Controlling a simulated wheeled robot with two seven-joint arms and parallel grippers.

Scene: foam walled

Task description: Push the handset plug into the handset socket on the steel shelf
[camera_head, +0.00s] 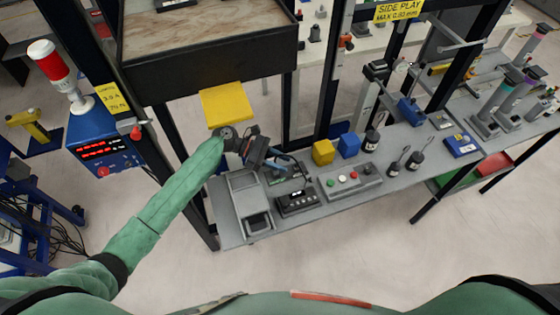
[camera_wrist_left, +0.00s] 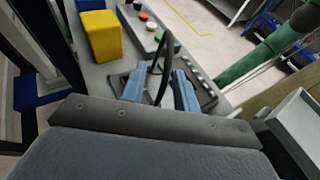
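My left gripper (camera_head: 278,162) is over the left part of the steel shelf (camera_head: 330,212). In the left wrist view its two blue fingers (camera_wrist_left: 160,90) stand apart. I cannot make out the handset plug or the handset socket. My right gripper is out of view.
A yellow block (camera_head: 323,152) and a blue block (camera_head: 348,145) stand right of the gripper. A grey button box (camera_head: 352,181) is in front of them. A grey tray (camera_head: 258,222) is at the shelf's left end. A black post (camera_head: 335,75) rises behind.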

